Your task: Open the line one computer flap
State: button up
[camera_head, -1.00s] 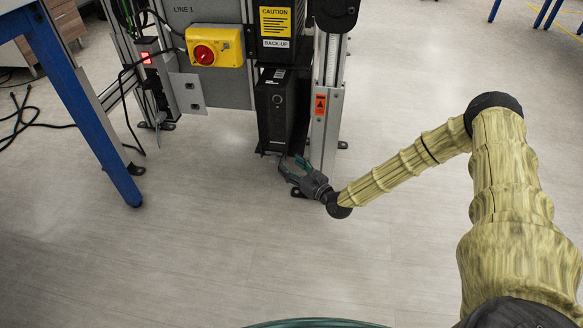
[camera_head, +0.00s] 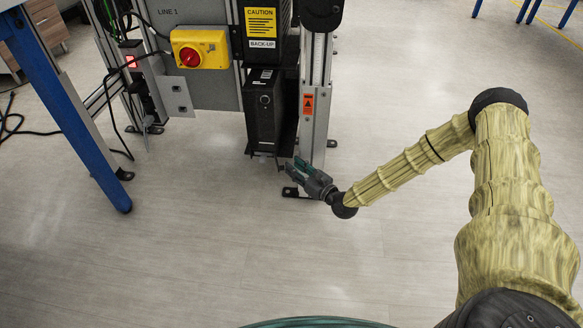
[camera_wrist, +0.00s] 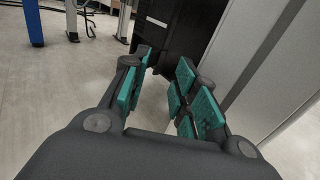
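The line one computer (camera_head: 264,112) is a black upright tower on the stand marked LINE 1. I cannot make out a separate flap edge on its dark front, and it looks shut. My gripper (camera_head: 292,168) is low, at the tower's bottom right corner, beside the foot of the metal post. In the wrist view my gripper (camera_wrist: 165,65) has its teal-padded fingers apart with nothing held. The black computer (camera_wrist: 180,30) lies beyond and between the fingertips. I cannot tell whether a finger touches it.
A metal post (camera_head: 316,100) stands close to the right of the computer. A yellow box with a red switch (camera_head: 200,48) is at the upper left. A blue table leg (camera_head: 75,120) stands at the left, with black cables nearby. The floor in front is clear.

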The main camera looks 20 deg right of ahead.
jog(key=s+d, duration=0.4)
jog(key=d, duration=0.2)
jog(key=shift+s+p, duration=0.3)
jog(key=shift+s, duration=0.05)
dwell(0.6)
jog(key=shift+d+f, duration=0.1)
dwell(0.4)
jog(key=v, duration=1.2)
